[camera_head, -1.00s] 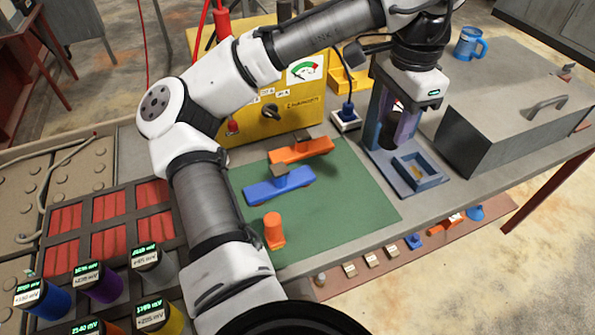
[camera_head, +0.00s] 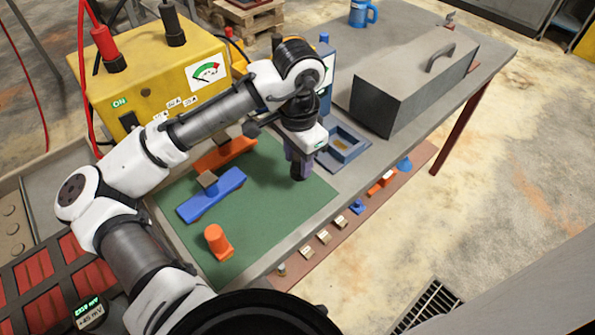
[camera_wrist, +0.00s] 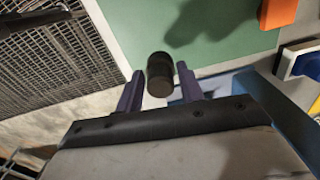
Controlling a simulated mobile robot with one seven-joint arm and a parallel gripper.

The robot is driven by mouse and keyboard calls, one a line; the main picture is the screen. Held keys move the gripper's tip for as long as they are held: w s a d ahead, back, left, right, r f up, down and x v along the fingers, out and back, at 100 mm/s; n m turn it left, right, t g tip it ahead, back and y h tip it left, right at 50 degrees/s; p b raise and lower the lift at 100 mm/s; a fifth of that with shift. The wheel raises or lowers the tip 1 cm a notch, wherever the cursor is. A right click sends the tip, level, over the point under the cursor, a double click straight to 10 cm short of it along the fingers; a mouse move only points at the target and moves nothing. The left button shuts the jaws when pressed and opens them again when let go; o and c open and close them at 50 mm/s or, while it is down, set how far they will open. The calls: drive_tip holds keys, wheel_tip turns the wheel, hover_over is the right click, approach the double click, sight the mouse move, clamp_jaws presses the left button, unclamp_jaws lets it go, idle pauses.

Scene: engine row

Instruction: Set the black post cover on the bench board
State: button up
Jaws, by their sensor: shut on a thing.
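The black post cover (camera_head: 299,171) is a short dark cylinder. My gripper (camera_head: 299,155) is shut on it and holds it above the right part of the green bench board (camera_head: 270,200). In the wrist view the cover (camera_wrist: 160,74) sits between the two purple fingers of my gripper (camera_wrist: 159,92), with green board beyond it. A gap between the cover's lower end and the board cannot be measured from here.
A blue bar piece (camera_head: 212,194), an orange bar piece (camera_head: 225,153) and an orange post cover (camera_head: 217,241) occupy the board's left side. A blue tray (camera_head: 343,146) and grey toolbox (camera_head: 410,88) stand right. The board's front right is clear.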

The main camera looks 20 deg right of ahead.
drive_tip(key=shift+f, duration=2.75)
drive_tip(key=shift+f, duration=0.15)
drive_tip(key=o, duration=1)
wheel_tip(320, 180, up, 12)
drive_tip(key=shift+r, duration=0.15)
